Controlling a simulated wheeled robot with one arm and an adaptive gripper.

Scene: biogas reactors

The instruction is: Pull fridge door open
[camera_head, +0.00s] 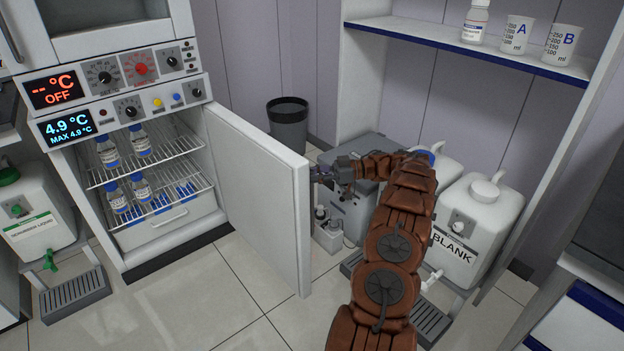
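The white fridge door (262,195) stands wide open, swung out to the right of the fridge (125,185). Inside the fridge are wire shelves with several blue-labelled bottles (118,195) and a white drawer (160,222) below. My gripper (322,174) is just right of the door's free edge, near its outer side. The fingers are small and partly hidden by the door edge. I cannot tell whether they touch the door or a handle, or whether they are open or shut.
A dark bin (288,125) stands behind the door. White canisters (482,220) and a grey box (350,205) are near my arm on the right. A shelf (440,32) holds a bottle and two beakers. The floor (220,300) in front of the fridge is clear.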

